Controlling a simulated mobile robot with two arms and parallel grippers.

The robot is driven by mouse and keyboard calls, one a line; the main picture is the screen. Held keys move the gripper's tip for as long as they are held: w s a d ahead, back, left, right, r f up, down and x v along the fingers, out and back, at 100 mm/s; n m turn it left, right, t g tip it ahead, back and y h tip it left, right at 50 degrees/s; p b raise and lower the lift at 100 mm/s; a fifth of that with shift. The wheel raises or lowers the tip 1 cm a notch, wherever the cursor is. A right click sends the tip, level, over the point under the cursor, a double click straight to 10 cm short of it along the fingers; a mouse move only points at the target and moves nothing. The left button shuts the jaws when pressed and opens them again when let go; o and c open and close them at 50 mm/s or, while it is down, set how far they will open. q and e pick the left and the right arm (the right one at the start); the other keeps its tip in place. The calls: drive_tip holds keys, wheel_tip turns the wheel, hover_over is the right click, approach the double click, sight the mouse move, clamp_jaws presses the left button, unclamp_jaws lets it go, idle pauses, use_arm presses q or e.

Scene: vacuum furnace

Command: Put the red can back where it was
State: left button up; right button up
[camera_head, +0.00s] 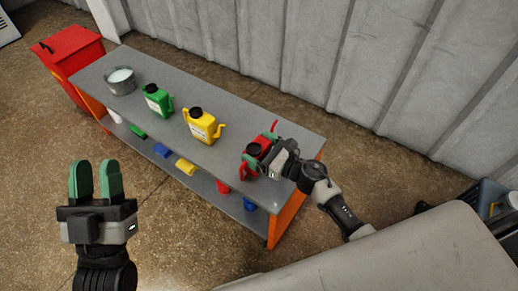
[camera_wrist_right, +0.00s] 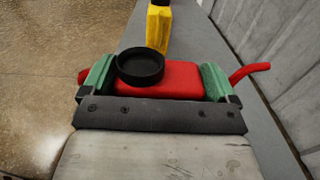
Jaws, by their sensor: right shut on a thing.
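The red can (camera_head: 249,167) is at the right end of the grey table (camera_head: 226,113) in the head view. My right gripper (camera_head: 265,154) is shut on it, and the arm hides part of it. In the right wrist view the red can (camera_wrist_right: 168,79) with its black cap sits between the two green finger pads of my right gripper (camera_wrist_right: 158,83). Whether the can touches the tabletop is hard to tell. My left gripper (camera_head: 95,180) is open and empty, in front of the table at the lower left.
A yellow can (camera_head: 203,126), a green can (camera_head: 157,100) and a metal pot (camera_head: 121,82) stand along the table to the left. Small coloured items lie on the lower shelf (camera_head: 205,184). A red bin (camera_head: 70,48) stands beyond the left end. A corrugated wall (camera_head: 290,45) runs behind.

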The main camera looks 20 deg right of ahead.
drive_tip(key=shift+f, duration=0.15)
drive_tip(key=o, duration=0.8)
use_arm(q)
drive_tip(key=shift+s+r+t+h, duration=0.4)
drive_tip(key=shift+r, duration=0.05)
